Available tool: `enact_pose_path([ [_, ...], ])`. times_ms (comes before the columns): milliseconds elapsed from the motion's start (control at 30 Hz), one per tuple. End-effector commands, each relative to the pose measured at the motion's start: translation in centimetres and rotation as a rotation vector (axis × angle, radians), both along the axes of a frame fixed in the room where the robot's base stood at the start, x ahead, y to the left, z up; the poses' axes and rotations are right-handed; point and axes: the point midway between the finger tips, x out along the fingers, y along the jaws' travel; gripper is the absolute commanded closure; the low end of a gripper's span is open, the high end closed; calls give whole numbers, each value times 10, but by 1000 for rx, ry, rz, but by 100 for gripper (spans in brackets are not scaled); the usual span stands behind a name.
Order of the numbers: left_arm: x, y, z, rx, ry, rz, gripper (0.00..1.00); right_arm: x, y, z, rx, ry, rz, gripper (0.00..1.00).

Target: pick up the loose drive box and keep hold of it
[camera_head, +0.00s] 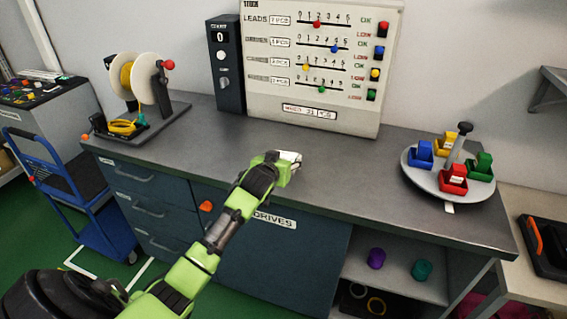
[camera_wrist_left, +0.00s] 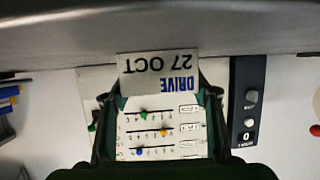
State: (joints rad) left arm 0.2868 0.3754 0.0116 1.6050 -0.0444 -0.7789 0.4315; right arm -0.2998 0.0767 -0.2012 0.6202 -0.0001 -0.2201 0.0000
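The drive box (camera_head: 291,157) is a small white box at the end of my left arm, over the middle of the grey bench. In the left wrist view its label (camera_wrist_left: 158,75) reads DRIVE 27 OCT upside down. My left gripper (camera_head: 279,162) has a finger at each side of the box, which fills the gap between the fingertips (camera_wrist_left: 160,92); it looks shut on the box. Whether the box touches the bench top is hard to tell. My right gripper is not in view.
The bench (camera_head: 345,178) is clear around the box. A panel with sliders (camera_head: 320,60) and a dark counter unit (camera_head: 226,65) stand behind. A spool stand (camera_head: 150,90) is at left, a round tray (camera_head: 423,182) with coloured bins at right. A blue cart (camera_head: 75,190) stands on the floor.

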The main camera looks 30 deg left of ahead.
Motion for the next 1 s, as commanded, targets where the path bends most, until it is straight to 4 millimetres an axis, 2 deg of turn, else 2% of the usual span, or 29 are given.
enact_pose_path([
  [367,0,0,1,-1,-1,0,66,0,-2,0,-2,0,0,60],
  [567,0,0,14,1,-5,0,66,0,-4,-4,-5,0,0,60],
  [700,-1,0,35,0,-6,1,66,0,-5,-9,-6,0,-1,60],
  [767,-10,0,44,1,-5,0,66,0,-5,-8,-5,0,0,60],
  [1000,-56,0,96,3,-6,-1,66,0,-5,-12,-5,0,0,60],
])
